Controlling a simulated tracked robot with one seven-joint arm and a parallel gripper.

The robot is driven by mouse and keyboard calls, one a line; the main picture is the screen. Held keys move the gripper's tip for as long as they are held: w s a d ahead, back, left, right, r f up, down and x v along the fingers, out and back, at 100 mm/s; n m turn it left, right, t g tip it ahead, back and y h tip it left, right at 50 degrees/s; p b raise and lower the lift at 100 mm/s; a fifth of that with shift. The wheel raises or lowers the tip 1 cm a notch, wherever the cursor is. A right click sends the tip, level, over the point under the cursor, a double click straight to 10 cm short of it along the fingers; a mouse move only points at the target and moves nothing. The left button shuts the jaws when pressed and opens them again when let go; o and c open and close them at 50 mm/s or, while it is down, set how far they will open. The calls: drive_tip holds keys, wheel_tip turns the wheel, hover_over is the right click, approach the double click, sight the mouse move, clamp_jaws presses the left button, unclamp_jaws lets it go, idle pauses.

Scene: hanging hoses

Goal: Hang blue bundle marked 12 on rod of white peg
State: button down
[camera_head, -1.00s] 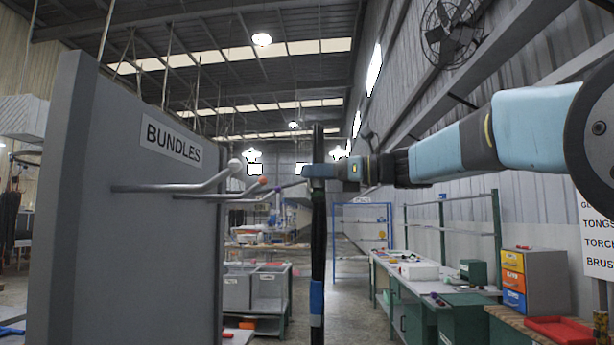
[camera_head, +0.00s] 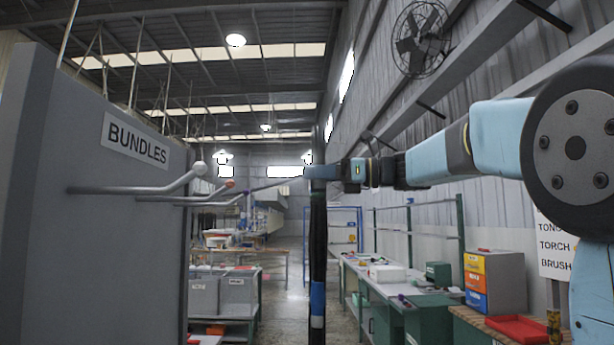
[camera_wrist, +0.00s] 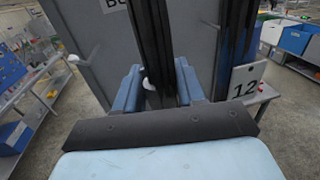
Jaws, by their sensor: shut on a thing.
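The bundle is a long dark hose bundle with a blue band (camera_head: 317,297), hanging upright from my gripper (camera_head: 320,172) in the head view. In the wrist view, the dark strands (camera_wrist: 152,45) pass between my blue fingers (camera_wrist: 157,88), which are shut on them. A white tag marked 12 (camera_wrist: 243,80) hangs at the right there. The white peg's rod (camera_head: 130,189) juts from the grey board and bends up to a white ball tip (camera_head: 199,168), left of and apart from the bundle. White balls also show in the wrist view, one close to the strands; I cannot tell which peg it belongs to.
The grey board (camera_head: 95,230) labelled BUNDLES stands at the left. An orange-tipped rod (camera_head: 190,199) sits behind the white one, with another rod beyond. The aisle floor between is open.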

drive_tip(key=w+v, duration=0.1)
drive_tip(key=v, duration=0.6)
drive_tip(key=shift+d, duration=0.6)
drive_tip(key=shift+w, duration=0.2)
idle(0.9)
